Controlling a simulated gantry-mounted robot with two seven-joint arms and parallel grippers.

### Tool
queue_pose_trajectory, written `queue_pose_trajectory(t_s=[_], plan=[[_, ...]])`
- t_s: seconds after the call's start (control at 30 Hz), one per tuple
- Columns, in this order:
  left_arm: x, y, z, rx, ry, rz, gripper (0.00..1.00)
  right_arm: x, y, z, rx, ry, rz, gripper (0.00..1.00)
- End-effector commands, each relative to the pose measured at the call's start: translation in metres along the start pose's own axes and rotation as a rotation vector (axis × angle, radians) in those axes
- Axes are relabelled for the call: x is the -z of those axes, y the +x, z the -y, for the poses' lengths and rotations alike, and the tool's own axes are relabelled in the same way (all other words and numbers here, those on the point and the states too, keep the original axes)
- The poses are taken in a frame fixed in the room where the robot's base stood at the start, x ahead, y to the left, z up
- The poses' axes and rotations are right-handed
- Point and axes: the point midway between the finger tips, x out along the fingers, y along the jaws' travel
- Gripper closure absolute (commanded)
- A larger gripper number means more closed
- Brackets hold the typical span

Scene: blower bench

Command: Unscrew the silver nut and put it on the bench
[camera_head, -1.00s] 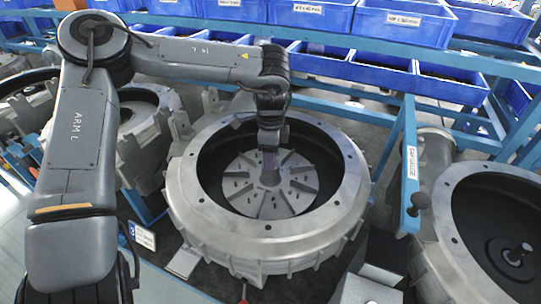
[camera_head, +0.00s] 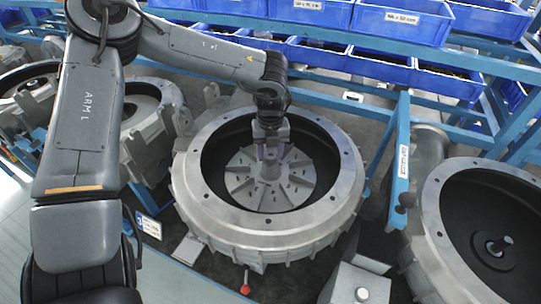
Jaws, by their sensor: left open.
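My left gripper (camera_head: 270,152) is open and points down over the middle of the large round grey housing (camera_head: 255,236). Its fingers are at the top of the central hub (camera_head: 269,170), which rises from a grey finned disc (camera_head: 240,176) inside the housing. The silver nut cannot be made out; the gripper covers the hub's top. I cannot tell whether the fingers touch anything. My right gripper is not in view.
A second round housing (camera_head: 432,215) with a dark inside and a small central post (camera_head: 503,243) stands at the right. Blue bins (camera_head: 400,22) fill a blue rack behind. More castings (camera_head: 150,125) stand at the left. A grey box (camera_head: 362,283) stands at the front.

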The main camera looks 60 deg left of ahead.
Motion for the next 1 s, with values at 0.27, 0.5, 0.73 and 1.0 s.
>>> queue_pose_trajectory(t_s=[0.27, 0.5, 0.73, 1.0], plan=[[0.000, 0.000, 0.000, -0.001, 0.001, 0.000, 0.64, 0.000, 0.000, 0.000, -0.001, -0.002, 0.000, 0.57], [0.000, 0.000, 0.000, 0.000, -0.002, 0.000, 0.96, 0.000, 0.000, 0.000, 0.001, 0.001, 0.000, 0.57], [0.000, 0.002, 0.000, 0.001, -0.118, 0.000, 0.96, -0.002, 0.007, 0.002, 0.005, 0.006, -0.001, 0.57], [0.000, 0.002, 0.000, 0.002, -0.420, 0.000, 0.96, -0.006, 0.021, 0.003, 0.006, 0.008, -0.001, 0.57]])
